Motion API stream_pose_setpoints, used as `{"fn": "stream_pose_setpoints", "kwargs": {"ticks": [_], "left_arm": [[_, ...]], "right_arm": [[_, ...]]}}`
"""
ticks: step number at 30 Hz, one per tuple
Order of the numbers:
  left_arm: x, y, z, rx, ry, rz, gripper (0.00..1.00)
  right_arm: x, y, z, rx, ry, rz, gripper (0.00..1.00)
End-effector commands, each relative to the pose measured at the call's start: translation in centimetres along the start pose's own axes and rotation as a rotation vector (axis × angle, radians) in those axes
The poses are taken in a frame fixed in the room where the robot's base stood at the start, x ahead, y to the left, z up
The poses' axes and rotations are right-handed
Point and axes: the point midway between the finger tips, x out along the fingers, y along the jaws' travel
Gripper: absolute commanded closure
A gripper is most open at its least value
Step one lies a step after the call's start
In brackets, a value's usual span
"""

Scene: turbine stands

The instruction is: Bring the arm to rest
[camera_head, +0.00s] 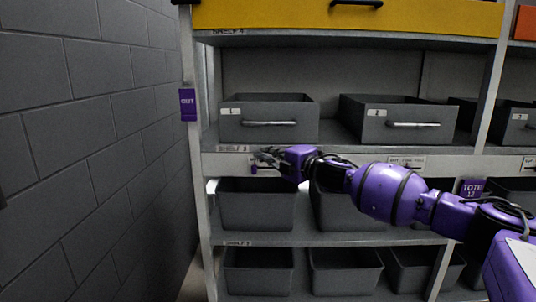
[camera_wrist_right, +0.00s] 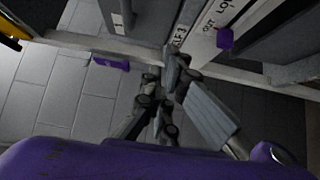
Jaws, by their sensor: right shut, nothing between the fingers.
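My right arm (camera_head: 390,192) is purple and reaches in from the right of the head view. Its right gripper (camera_head: 262,157) is in front of the shelving at the left, level with the shelf edge below the upper row of bins. In the right wrist view the fingers of the right gripper (camera_wrist_right: 165,85) are close together and empty. My left gripper is in neither view.
A shelf rack holds grey bins, among them bin 1 (camera_head: 268,119) and bin 2 (camera_head: 398,121). A yellow drawer (camera_head: 345,17) is on top. A purple sign (camera_head: 188,104) hangs on the left post. A grey block wall (camera_head: 90,140) stands at the left.

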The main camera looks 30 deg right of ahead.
Motion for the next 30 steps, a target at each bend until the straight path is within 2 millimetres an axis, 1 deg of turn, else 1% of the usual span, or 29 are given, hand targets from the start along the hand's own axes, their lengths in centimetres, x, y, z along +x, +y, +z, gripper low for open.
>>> {"fn": "stream_pose_setpoints", "kwargs": {"ticks": [7,9,10,11,12,14,15,17,18,20,21,23,24,26,27,29,30], "left_arm": [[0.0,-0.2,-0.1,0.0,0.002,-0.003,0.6],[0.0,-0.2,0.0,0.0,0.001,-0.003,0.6],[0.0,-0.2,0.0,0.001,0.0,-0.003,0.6],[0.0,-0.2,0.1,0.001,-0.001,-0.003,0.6],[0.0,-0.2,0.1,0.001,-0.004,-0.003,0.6],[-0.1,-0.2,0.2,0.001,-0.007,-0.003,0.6],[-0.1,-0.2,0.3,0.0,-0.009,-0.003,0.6],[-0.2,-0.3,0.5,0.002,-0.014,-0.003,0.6],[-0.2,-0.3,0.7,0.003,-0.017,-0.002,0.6],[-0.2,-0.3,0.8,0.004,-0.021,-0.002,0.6],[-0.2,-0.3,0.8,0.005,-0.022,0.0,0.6],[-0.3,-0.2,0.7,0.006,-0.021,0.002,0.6],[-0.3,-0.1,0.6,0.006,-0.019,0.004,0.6],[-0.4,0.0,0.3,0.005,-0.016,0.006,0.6],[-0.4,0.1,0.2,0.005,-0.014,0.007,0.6],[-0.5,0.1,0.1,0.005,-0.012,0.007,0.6],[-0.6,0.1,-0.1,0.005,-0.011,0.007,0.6]], "right_arm": [[-0.4,0.0,0.0,0.002,0.0,-0.001,1.0],[-0.4,-0.1,0.4,0.021,-0.018,-0.005,1.0],[-0.4,0.0,0.1,0.034,-0.026,-0.005,1.0],[-0.1,0.1,-1.0,0.06,-0.022,0.001,1.0],[0.2,-1.2,-2.4,0.103,-0.014,-0.005,1.0],[0.2,-4.3,-4.3,0.169,-0.008,-0.03,1.0],[0.0,-6.7,-5.5,0.217,-0.007,-0.051,1.0],[-0.6,-10.7,-7.6,0.296,-0.005,-0.085,1.0],[-1.3,-13.4,-9.1,0.351,-0.006,-0.11,1.0],[-2.5,-17.3,-11.1,0.433,-0.013,-0.146,1.0],[-3.5,-19.9,-12.4,0.489,-0.02,-0.171,1.0],[-5.3,-23.6,-14.4,0.574,-0.035,-0.207,1.0],[-6.7,-26.1,-15.7,0.63,-0.05,-0.232,1.0],[-9.0,-29.5,-17.6,0.719,-0.075,-0.266,1.0],[-10.7,-31.8,-19.0,0.778,-0.096,-0.289,1.0],[-13.4,-34.8,-20.9,0.867,-0.133,-0.32,1.0],[-15.4,-36.9,-22.1,0.929,-0.164,-0.341,1.0]]}}
